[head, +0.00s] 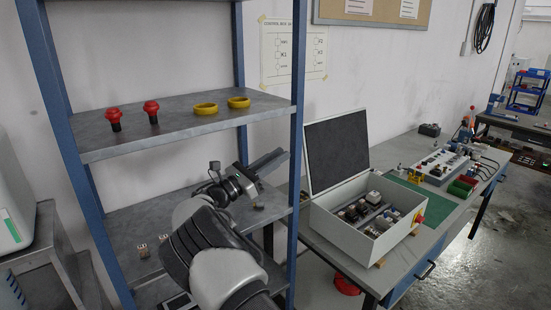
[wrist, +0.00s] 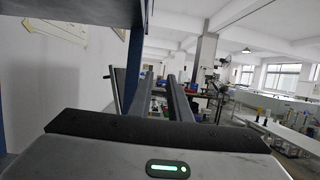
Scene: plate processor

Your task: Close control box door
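The control box (head: 345,231) is a pale grey open-topped case with several electrical parts inside, on the workbench at the right of the head view. Its door (head: 336,150), dark on the inner face with a light rim, stands raised at the back left side of the box. My gripper (head: 277,160) is left of the door, near the shelf post, and apart from it in the head view. In the wrist view my gripper's two dark fingers (wrist: 163,97) have a gap between them and hold nothing. A dark upright panel (wrist: 119,90) shows just left of the fingers, possibly the door.
A blue-posted shelf rack (head: 190,128) stands close to my arm, with red buttons (head: 151,111) and yellow rings (head: 238,102) on it. The workbench (head: 400,268) also carries a green mat (head: 425,205) and a panel of controls (head: 445,165). Open floor lies to the right.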

